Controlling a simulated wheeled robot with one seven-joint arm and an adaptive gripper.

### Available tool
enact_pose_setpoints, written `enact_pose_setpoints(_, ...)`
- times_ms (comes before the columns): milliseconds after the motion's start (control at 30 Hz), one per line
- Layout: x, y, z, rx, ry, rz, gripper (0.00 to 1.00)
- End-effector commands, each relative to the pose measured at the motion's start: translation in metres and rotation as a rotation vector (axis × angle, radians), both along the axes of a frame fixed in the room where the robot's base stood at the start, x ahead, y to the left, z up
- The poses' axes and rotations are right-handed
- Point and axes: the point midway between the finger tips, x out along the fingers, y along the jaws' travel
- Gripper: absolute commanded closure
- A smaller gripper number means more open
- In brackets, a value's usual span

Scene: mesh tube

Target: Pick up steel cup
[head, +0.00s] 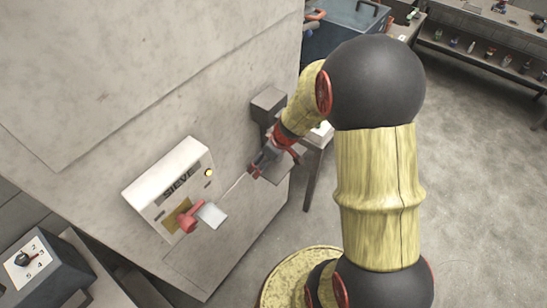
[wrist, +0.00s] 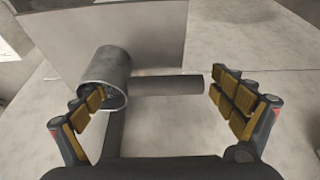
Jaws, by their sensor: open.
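The steel cup (wrist: 108,64) is a grey metal cylinder in the wrist view, left of centre, with its open rim facing me. A short grey bar (wrist: 168,85) extends to the right from beside it. My gripper (wrist: 160,92) is open, with its yellow-padded fingers spread to left and right. The left fingertip overlaps the cup's rim in the picture; I cannot tell whether it touches or is inside. The bar lies between the fingers, not gripped. In the head view my gripper (head: 276,158) is beside the pale wall, and I cannot make out the cup there.
A white SIEVE panel (head: 168,187) with a red knob (head: 187,221) is on the wall left of my gripper. A grey block (head: 268,104) juts from the wall just above it. A numbered dial box (head: 38,272) stands lower left. Open floor (head: 470,190) lies right.

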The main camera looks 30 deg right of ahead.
Motion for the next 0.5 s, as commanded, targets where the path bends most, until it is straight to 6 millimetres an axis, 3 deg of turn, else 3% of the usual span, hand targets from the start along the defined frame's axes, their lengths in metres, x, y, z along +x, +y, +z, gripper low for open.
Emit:
enact_pose_setpoints(233,0.0016,0.0002,-0.0022,0.0,-0.001,-0.001,0.04)
enact_pose_setpoints(500,0.0014,0.0001,-0.0022,-0.001,-0.001,0.0,0.2)
